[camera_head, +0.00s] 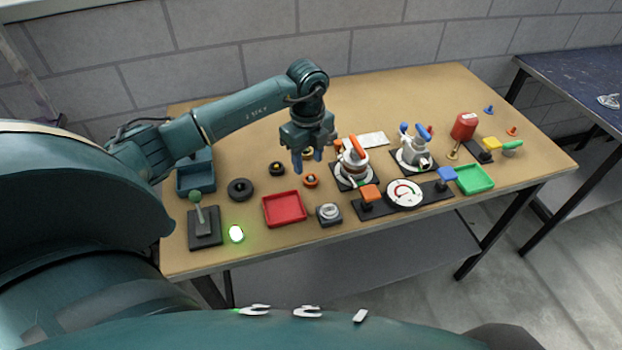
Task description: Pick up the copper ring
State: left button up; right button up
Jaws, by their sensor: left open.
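The ring looks clear of the fingers, though the exact height gap is hard to tell. A small yellowish piece (307,152) shows partly behind the fingers. My right gripper is out of the picture.
The red tray (284,223) is in front. An orange-handled valve device (353,166) stands close to the right. A joystick (203,224) is at the front left. The back left tabletop is clear.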

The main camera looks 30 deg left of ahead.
aim_at(311, 177)
pick_arm(q)
jog(key=f, duration=0.5)
jog(key=shift+d+p, duration=0.3)
jog(key=shift+p, duration=0.05)
jog(key=shift+c, duration=0.3)
jog(key=c, duration=0.7)
jog(key=shift+w, duration=0.1)
